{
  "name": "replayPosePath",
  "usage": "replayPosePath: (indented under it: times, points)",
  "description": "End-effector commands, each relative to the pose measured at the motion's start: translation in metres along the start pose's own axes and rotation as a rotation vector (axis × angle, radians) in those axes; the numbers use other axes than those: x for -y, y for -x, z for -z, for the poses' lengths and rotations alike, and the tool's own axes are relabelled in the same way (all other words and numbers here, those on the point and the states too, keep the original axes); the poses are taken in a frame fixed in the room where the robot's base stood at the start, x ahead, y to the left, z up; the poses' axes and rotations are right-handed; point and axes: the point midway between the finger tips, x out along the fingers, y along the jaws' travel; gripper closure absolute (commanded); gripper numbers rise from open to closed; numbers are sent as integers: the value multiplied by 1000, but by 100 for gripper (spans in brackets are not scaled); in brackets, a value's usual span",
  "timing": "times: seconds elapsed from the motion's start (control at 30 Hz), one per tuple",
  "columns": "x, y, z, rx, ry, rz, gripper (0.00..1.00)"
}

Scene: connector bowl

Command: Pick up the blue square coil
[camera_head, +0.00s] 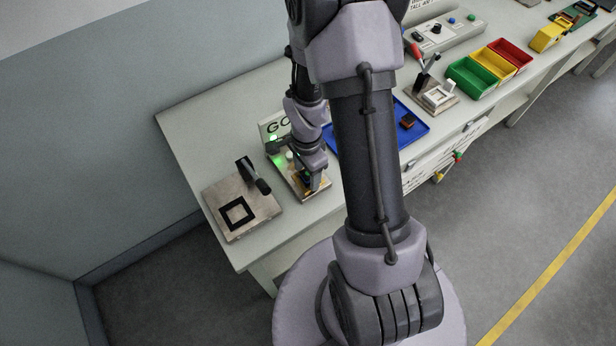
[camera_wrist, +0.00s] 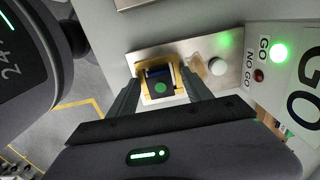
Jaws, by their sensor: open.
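In the wrist view, a small square part (camera_wrist: 161,86) with a dark face, a green dot and a blue strip along its far edge sits in a yellowish seat. It appears to be the blue square coil. The seat is on a metal test plate (camera_wrist: 140,58). My gripper (camera_wrist: 160,92) is open, with one finger on each side of the part; I cannot tell whether they touch it. In the head view, my gripper (camera_head: 316,186) is low over the near end of the test plate (camera_head: 290,181) and hides the part.
A GO / NO GO panel (camera_wrist: 262,62) with a lit green lamp stands close beside the plate. A fixture with a black square frame (camera_head: 237,214) and lever is at left. A blue tray (camera_head: 413,139) lies behind my arm. Green, yellow and red bins (camera_head: 470,80) are farther right.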

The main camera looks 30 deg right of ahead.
Motion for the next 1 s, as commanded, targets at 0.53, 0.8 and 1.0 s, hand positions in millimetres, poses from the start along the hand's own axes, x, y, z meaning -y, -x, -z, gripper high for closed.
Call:
replayPosePath:
  times: [0.53,0.8,1.0]
  points:
    - [0,2,0,0,1,1,100]
    - [1,8,0,-1,2,2,100]
    - [1,35,0,-1,1,3,100]
